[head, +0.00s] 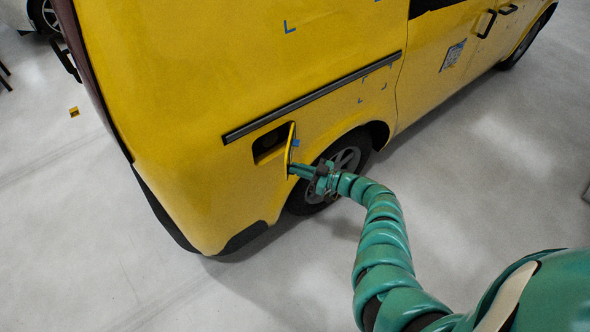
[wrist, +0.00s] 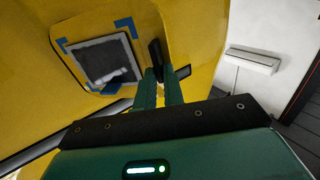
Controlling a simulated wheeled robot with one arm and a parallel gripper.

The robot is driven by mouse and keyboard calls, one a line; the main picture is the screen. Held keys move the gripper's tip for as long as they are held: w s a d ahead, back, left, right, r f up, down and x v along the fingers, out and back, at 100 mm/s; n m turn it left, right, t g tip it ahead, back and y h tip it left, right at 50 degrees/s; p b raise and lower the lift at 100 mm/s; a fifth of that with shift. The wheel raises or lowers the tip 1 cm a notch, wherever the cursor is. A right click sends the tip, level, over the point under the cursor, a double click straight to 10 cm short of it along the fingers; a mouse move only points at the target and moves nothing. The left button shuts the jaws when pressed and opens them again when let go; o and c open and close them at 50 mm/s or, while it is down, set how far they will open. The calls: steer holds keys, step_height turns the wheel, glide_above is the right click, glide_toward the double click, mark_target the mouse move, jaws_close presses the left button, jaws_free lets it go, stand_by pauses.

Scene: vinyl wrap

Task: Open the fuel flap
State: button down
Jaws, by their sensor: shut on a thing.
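The fuel flap (head: 291,148) on the side of the yellow van stands swung out from its dark recess (head: 268,145). My gripper (head: 292,168) is shut on the lower outer part of the flap. In the wrist view, my gripper's two teal fingers (wrist: 160,78) reach to the edge of a rounded yellow panel, which looks like the flap, with a grey patch (wrist: 104,60) and blue tape at its corners. The fingertips partly hide the contact. What lies inside the recess is too dark to tell.
The van's rear wheel (head: 345,165) is just behind and below my gripper. A dark rail (head: 310,97) runs along the van above the recess. The grey floor (head: 480,210) to the right is clear. A white wall unit (wrist: 252,61) shows in the wrist view.

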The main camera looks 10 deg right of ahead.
steer(key=w+d+r+b, duration=0.1)
steer(key=d+b, duration=0.3)
steer(key=d, duration=0.3)
steer(key=shift+w+d+r+t, duration=0.15)
steer(key=shift+w+d+t, duration=0.15)
steer(key=shift+w+d, duration=0.05)
steer(key=shift+w+a+r, duration=0.1)
steer(key=shift+a, duration=0.05)
stand_by(0.4)
steer(key=c, duration=1.6)
jaws_free()
steer(key=shift+w, duration=0.15)
steer(key=shift+o, duration=1.3)
steer(key=shift+w+a+f, duration=0.15)
steer(key=shift+f, duration=0.15)
steer(key=shift+s, duration=0.25)
steer(key=shift+c, duration=1.1)
steer(key=shift+f, duration=0.1)
steer(key=shift+s, duration=0.1)
